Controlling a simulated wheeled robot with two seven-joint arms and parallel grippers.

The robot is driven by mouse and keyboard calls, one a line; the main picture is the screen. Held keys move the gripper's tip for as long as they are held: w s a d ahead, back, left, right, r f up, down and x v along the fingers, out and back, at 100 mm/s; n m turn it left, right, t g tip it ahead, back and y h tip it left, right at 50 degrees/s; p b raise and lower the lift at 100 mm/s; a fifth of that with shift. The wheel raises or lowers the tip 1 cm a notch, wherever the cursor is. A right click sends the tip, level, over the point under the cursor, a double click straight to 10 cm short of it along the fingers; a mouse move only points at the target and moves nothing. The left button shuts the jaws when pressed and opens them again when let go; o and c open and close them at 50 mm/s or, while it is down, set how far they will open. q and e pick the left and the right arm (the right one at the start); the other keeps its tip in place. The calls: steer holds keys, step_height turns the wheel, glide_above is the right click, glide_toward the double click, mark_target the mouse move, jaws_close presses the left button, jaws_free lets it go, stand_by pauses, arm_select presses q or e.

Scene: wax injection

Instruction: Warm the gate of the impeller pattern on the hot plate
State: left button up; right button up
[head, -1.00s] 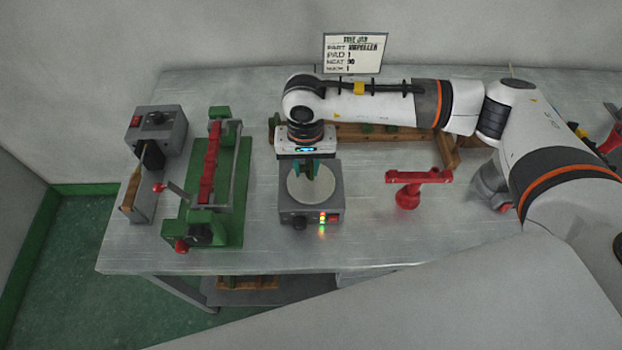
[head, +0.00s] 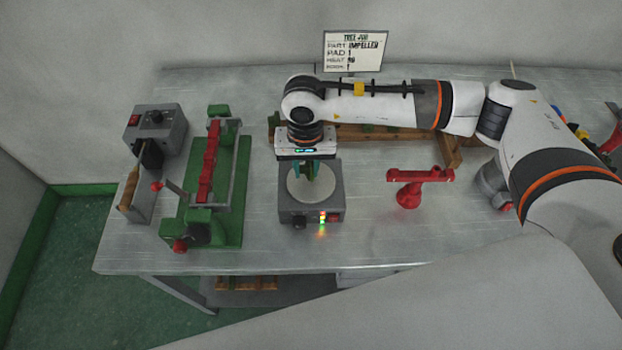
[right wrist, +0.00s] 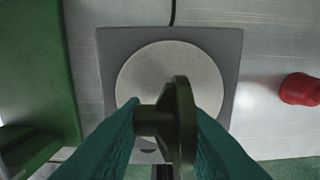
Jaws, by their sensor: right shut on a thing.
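The hot plate (head: 300,197) is a grey box with a round pale disc on top and lit indicator lights on its front. In the right wrist view its disc (right wrist: 150,70) lies below the gripper. My right gripper (head: 312,170) points down over the disc with green fingers. It is shut on the impeller pattern (right wrist: 182,125), a dark green wax piece with a disc and a short stub to its left. I cannot tell whether the stub touches the plate. My left gripper is not in view.
A green fixture with a red bar (head: 208,165) stands left of the plate, with a grey control box (head: 155,125) further left. A red stand (head: 410,190) is to the right. A wooden rack (head: 380,132) lies behind my right arm. A sign (head: 354,52) stands at the back.

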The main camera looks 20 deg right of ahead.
steer(key=shift+s+f+b, duration=0.1)
steer(key=shift+f+b, duration=0.1)
steer(key=shift+b, duration=0.45)
stand_by(2.9)
steer(key=shift+r+p, duration=0.75)
steer(key=shift+r, duration=2.3)
